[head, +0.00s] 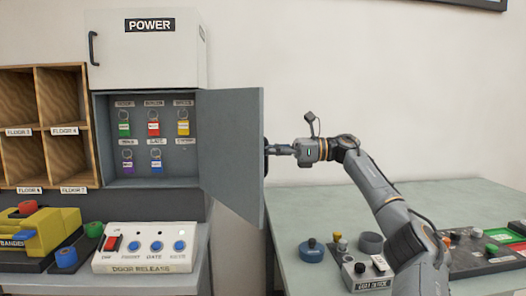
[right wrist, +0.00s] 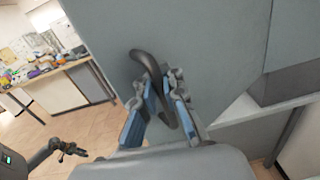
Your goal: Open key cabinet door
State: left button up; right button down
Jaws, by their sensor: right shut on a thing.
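The grey key cabinet (head: 150,183) has its door (head: 232,150) swung wide open to the right. Several keys with coloured tags (head: 153,128) hang in two rows inside. My right gripper (head: 271,149) is at the door's outer face, by its free edge. In the right wrist view my right gripper (right wrist: 158,86) is shut on the dark curved door handle (right wrist: 143,57), with a finger on each side. My left gripper (right wrist: 72,150) shows small at the lower left of that view, away from the door; its jaws are too small to judge.
The white POWER box (head: 150,60) is above the cabinet. Wooden pigeonholes (head: 36,108) stand to the left. The door release panel (head: 146,246) lies below. A green-topped table (head: 450,200) with small items is right of the door.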

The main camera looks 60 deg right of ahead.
jog(key=shift+f, duration=0.1)
dwell(0.4)
jog(key=c, duration=1.7)
grip_release()
jog(key=shift+s, duration=0.15)
jog(key=shift+s+d, duration=0.1)
jog(key=shift+s, duration=0.05)
jog(key=shift+d, duration=0.1)
jog(key=v, duration=1.2)
